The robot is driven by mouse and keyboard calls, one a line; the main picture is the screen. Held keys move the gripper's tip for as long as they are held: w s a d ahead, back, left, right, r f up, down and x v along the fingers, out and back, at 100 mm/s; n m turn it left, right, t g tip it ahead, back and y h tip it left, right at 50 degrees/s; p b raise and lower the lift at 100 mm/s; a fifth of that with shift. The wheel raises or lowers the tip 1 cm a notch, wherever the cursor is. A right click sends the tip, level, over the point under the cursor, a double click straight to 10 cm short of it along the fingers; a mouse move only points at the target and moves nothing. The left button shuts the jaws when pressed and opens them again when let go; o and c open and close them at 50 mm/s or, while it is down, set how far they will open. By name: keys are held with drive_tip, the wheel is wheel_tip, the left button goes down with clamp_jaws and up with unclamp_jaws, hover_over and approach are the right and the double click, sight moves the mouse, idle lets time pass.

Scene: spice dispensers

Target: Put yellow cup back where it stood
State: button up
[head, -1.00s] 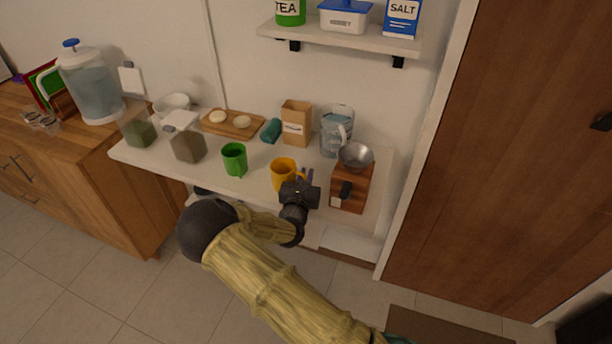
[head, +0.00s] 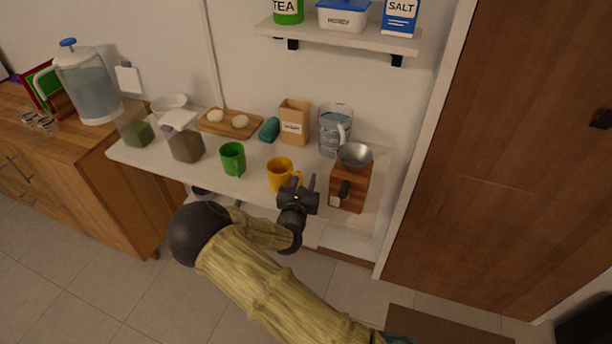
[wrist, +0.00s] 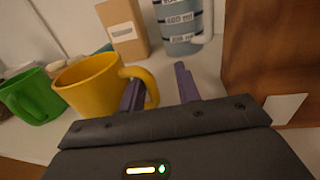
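The yellow cup (head: 279,175) stands upright on the white counter, between the green cup and the wooden grinder. Its handle points right, toward my gripper (head: 304,184). In the wrist view the yellow cup (wrist: 92,86) is at the left, and its handle lies close to the left finger of my gripper (wrist: 158,84). The fingers are spread apart with bare counter seen between them. Whether the left finger touches the handle or passes through it, I cannot tell.
The green cup (head: 232,158) stands left of the yellow cup. The wooden grinder (head: 350,184) with a metal bowl is close on the right. A paper bag (head: 295,123) and a measuring jug (head: 334,131) stand behind. Spice dispensers (head: 184,144) are farther left.

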drive_tip(key=v, duration=1)
drive_tip(key=shift+b, duration=0.4)
drive_tip(key=shift+w+a, duration=0.1)
drive_tip(key=shift+a, duration=0.05)
